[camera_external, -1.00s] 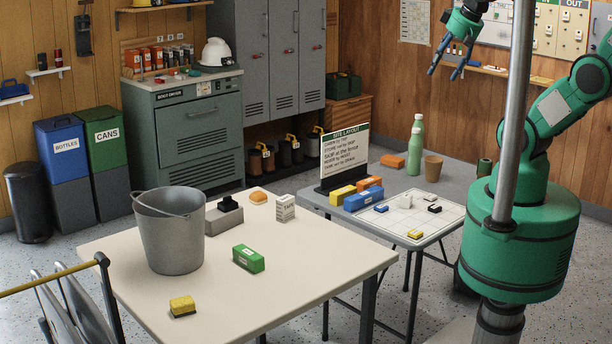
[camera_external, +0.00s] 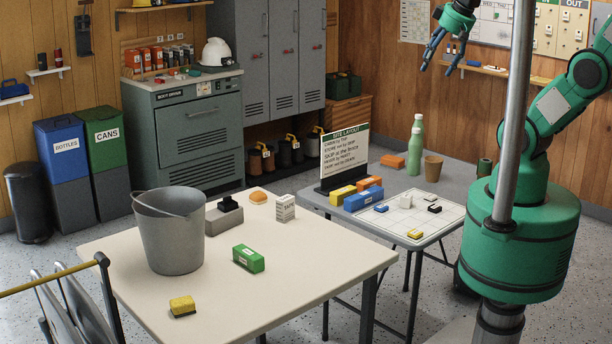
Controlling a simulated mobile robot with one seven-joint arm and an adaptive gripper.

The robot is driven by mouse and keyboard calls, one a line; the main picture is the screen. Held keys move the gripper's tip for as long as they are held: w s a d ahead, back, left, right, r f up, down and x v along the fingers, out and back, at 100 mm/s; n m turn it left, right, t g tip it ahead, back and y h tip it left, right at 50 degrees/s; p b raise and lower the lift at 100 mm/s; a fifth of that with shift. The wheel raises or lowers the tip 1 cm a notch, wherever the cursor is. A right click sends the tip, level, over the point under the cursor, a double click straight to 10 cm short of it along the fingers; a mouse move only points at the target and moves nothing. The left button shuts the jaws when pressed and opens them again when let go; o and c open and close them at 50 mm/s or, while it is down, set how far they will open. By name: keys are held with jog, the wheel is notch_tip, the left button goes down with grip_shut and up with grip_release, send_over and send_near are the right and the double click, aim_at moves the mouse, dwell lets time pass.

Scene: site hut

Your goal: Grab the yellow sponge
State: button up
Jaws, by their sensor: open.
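The yellow sponge (camera_external: 182,306) lies on the near part of the cream table (camera_external: 300,293), with a dark underside at its lower edge. It is in front of the grey bucket and apart from other objects. My gripper (camera_external: 443,69) is high at the upper right, above and behind the grey table, with its blue-grey fingers spread and pointing down. It is empty and far from the sponge. Nothing covers the sponge.
The cream table also bears a grey bucket (camera_external: 170,236), a green box (camera_external: 248,259), a dark block (camera_external: 224,215), an orange-topped item (camera_external: 258,196) and a tape box (camera_external: 285,208). The grey table (camera_external: 463,178) holds a sign (camera_external: 345,157), bottle (camera_external: 416,146) and several blocks. A metal pole (camera_external: 512,120) stands before my arm.

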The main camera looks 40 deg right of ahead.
jog(key=w+a+r+n+g+y, duration=0.1)
jog(key=w+a+r+n+g, duration=0.15)
jog(key=w+a+n, duration=1.05)
jog(key=w+a+f+n, duration=0.1)
jog(key=w+a+f, duration=0.3)
jog(key=a, duration=0.5)
jog(key=w+a+f+n+b, duration=0.1)
jog(key=w+a+n, duration=0.1)
jog(key=w+a, duration=0.5)
jog(key=w+a+f+n, duration=0.1)
jog(key=w+a+f, duration=0.25)
jog(key=a, duration=0.65)
jog(key=s+a+f+n+g+b, duration=0.15)
jog(key=a+f+n, duration=0.45)
jog(key=a+f, duration=0.85)
jog(key=s+a+f+n+g, duration=0.1)
jog(key=s+a+f+n, duration=0.3)
jog(key=a+f, duration=1)
jog(key=s+a+f+n, duration=0.2)
jog(key=s+a+f, duration=0.1)
jog(key=a, duration=0.4)
jog(key=s+a+f+n+h, duration=0.1)
jog(key=s+a+f+n, duration=0.2)
jog(key=a, duration=0.4)
jog(key=shift+s+a+f, duration=0.15)
jog(key=shift+s+a, duration=0.2)
jog(key=shift+s, duration=0.05)
